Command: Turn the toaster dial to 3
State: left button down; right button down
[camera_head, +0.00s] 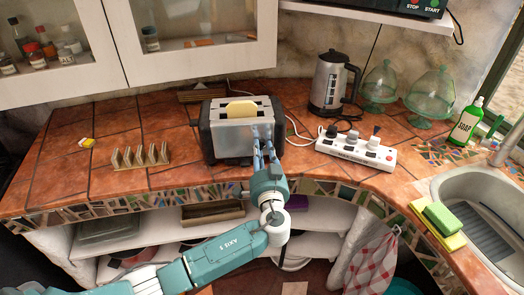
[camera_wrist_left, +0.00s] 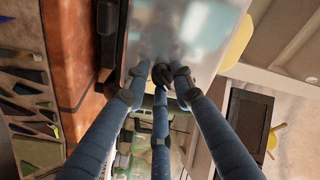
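The silver and black toaster (camera_head: 226,143) stands on the tiled counter with a slice of bread (camera_head: 241,109) in its top. My left gripper (camera_head: 263,132) reaches up to the right part of its front face and covers the controls there. In the left wrist view its blue fingers (camera_wrist_left: 160,72) converge close to the shiny toaster front (camera_wrist_left: 185,25). A small dark rounded shape (camera_wrist_left: 187,80) shows by the fingertips; I cannot tell whether it is the dial or a finger pad. The dial's setting and any grip on it are hidden. My right gripper is not in view.
A wooden toast rack (camera_head: 140,157) stands left of the toaster. A white power strip (camera_head: 355,151) and a steel kettle (camera_head: 331,82) are to the right. Cords run behind. Green glass domes (camera_head: 433,90), a soap bottle (camera_head: 466,124) and the sink (camera_head: 480,190) are further right.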

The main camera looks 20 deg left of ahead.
pick_arm(q)
jog(key=shift+a+f+m, duration=0.15)
jog(key=shift+m, duration=0.15)
jog(key=m, duration=0.3)
jog(key=shift+s, duration=0.1)
jog(key=m, duration=0.5)
jog(key=shift+a+r, duration=0.15)
jog(key=shift+r, duration=0.05)
dwell(0.4)
jog(key=shift+r, duration=0.1)
jog(key=c, duration=1.5)
grip_release()
jog(key=shift+a, duration=0.1)
jog(key=v, duration=1.2)
jog(key=shift+s, duration=0.1)
